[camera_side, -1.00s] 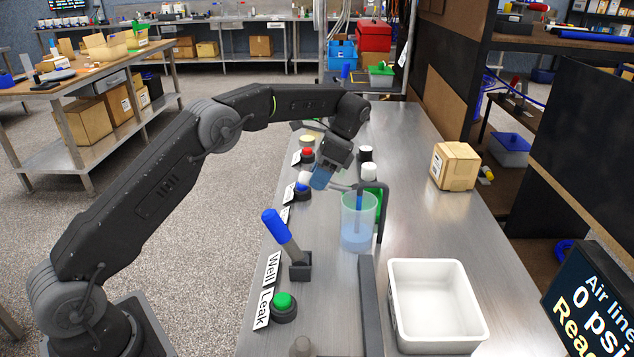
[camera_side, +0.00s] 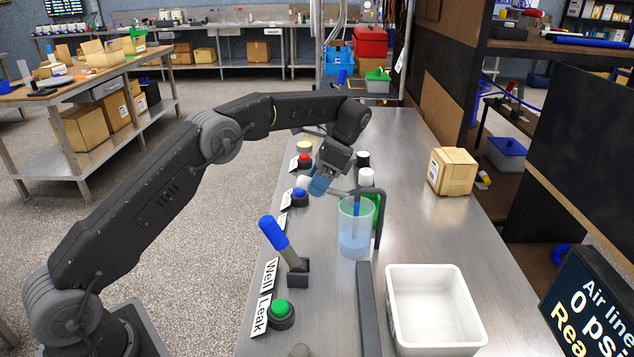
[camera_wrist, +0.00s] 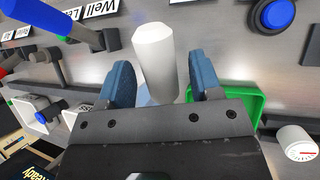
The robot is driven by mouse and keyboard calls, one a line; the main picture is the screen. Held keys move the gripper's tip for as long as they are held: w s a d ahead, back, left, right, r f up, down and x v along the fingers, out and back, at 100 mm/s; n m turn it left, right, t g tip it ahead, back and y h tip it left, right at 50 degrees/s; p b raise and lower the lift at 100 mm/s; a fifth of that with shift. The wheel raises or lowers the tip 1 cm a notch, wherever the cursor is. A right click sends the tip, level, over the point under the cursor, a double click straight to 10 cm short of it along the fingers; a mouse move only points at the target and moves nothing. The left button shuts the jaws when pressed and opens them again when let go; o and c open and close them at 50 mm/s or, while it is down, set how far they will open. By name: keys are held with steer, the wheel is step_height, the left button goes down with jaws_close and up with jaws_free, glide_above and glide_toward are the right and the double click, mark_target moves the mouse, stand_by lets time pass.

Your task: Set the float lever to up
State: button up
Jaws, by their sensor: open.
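My gripper (camera_side: 320,186) hangs over the bench behind the clear beaker (camera_side: 354,236). In the wrist view my gripper (camera_wrist: 161,82) has its two blue fingers apart, one on each side of a white cylindrical handle (camera_wrist: 154,52). I cannot tell whether either finger touches it. The white handle's tip (camera_side: 303,182) shows left of the fingers in the side view, near a blue button (camera_side: 300,196). A blue-handled lever (camera_side: 273,232) leans up and left from a black base at the "Well" label. I can read no "float" label, so I cannot tell which lever is the float one.
A green button (camera_side: 281,308) sits at the "Leak" label and a red button (camera_side: 305,159) farther back. A dark bent post (camera_side: 380,215) stands beside the beaker. A white tray (camera_side: 390,310) and a cardboard box (camera_side: 452,171) stand right, with bare bench between.

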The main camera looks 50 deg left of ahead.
steer(key=shift+s+a+f+t+h, duration=0.15)
steer(key=shift+a+f+t+h, duration=0.05)
steer(key=shift+f+t+h, duration=0.35)
steer(key=shift+s+a+f+t+h, duration=0.15)
steer(key=shift+f+t+h, duration=0.3)
steer(key=shift+f+t, duration=0.15)
step_height(320, 180, down, 2)
steer(key=shift+s+f+m+t+h, duration=0.1)
steer(key=shift+f+m+t+h, duration=0.05)
steer(key=shift+t+h, duration=0.35)
steer(key=shift+f+m+t+h, duration=0.1)
steer(key=shift+m+t+h, duration=0.05)
steer(key=shift+t+h, duration=0.35)
steer(key=v, duration=1.4)
steer(key=s+d+r+n+t, duration=0.1)
steer(key=s+d+r+n, duration=0.15)
steer(key=s+r, duration=0.2)
steer(key=s+d+n+t+y, duration=0.1)
steer(key=s+d+n+t, duration=0.1)
steer(key=s, duration=0.9)
steer(key=s+d+n+t+y, duration=0.1)
steer(key=s+d+n+t, duration=0.2)
steer(key=s, duration=0.9)
steer(key=d, duration=0.2)
steer(key=shift+s+d+r+n, duration=0.15)
steer(key=shift+s+d+n, duration=0.1)
steer(key=shift+d+n, duration=0.1)
steer(key=shift+t, duration=0.25)
